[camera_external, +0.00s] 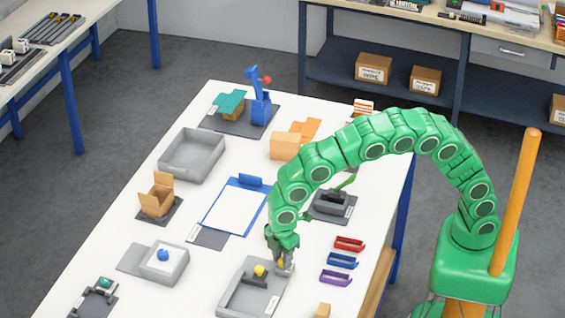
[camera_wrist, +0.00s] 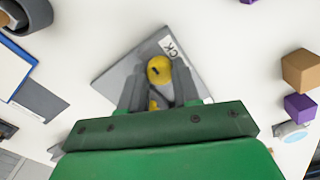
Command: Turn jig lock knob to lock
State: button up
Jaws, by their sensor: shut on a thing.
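The yellow knob (camera_wrist: 159,68) with a short dark mark shows in the wrist view, on a grey plate (camera_wrist: 112,79). A white label (camera_wrist: 171,46) on the plate ends in "CK"; its start is hidden. My gripper (camera_wrist: 158,88) is shut on the knob, with a grey finger on either side. A smaller yellow part (camera_wrist: 153,105) shows lower between the fingers. In the external view my gripper (camera_external: 283,266) points down at the right edge of a grey tray-like fixture (camera_external: 238,300). A yellow round piece (camera_external: 259,270) on a dark block shows there.
An orange cube (camera_wrist: 301,69) and a purple cube (camera_wrist: 300,107) stand nearby.

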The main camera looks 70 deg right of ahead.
jog(key=m, duration=1.2)
jog(key=shift+m, duration=2.2)
jog(key=o, duration=1.1)
jog(key=shift+c, duration=0.2)
